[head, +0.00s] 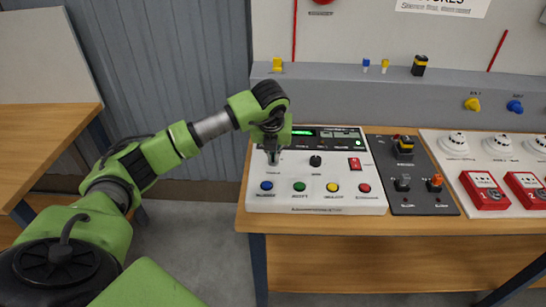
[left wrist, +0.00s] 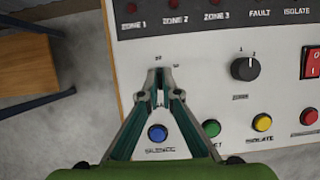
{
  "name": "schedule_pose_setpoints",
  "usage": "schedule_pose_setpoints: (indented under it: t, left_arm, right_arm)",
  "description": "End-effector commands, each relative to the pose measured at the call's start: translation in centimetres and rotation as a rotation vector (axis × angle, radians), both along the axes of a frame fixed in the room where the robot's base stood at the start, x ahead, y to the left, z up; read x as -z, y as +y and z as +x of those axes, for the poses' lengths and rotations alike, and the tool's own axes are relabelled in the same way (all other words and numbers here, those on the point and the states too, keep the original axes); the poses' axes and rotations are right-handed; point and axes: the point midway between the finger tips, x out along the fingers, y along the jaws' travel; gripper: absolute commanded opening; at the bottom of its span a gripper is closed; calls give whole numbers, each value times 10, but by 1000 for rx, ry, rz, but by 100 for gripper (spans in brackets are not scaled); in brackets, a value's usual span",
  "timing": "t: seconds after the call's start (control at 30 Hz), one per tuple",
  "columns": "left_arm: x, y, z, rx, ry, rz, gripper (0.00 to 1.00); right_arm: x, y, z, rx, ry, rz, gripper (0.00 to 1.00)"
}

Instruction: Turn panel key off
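The white control panel (head: 318,192) lies on the wooden bench, and its face fills much of the left wrist view (left wrist: 222,85). My left gripper (head: 272,157) reaches down onto the upper left part of the panel, over the key switch place. In the left wrist view its fingertips (left wrist: 160,78) are drawn close together just below small printed position marks. A thin pale sliver shows between them, which looks like the panel key (left wrist: 160,94). The fingers hide most of the key, so its turn position cannot be told. My right gripper is not in view.
A black knob (head: 316,160) and red rocker switch (head: 354,163) sit right of the gripper. Blue (head: 266,185), green, yellow and red buttons line the panel's front. A dark switch plate (head: 418,190) and red call points (head: 484,190) stand further right.

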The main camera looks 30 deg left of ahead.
Motion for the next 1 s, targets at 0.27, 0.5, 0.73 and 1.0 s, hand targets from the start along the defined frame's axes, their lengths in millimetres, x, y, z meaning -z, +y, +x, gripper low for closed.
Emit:
schedule_pose_setpoints:
  t: [0.27,0.5,0.73,1.0]
  left_arm:
    - [-1,0,1,-53,-3,0,0]
    - [-2,0,1,-59,-3,0,0]
    - [-1,0,1,-58,-3,-1,21]
    - [-1,0,0,-56,-1,0,21]
  right_arm:
    - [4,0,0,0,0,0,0]
    - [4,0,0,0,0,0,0]
    - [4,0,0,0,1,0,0]
    - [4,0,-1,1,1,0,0]
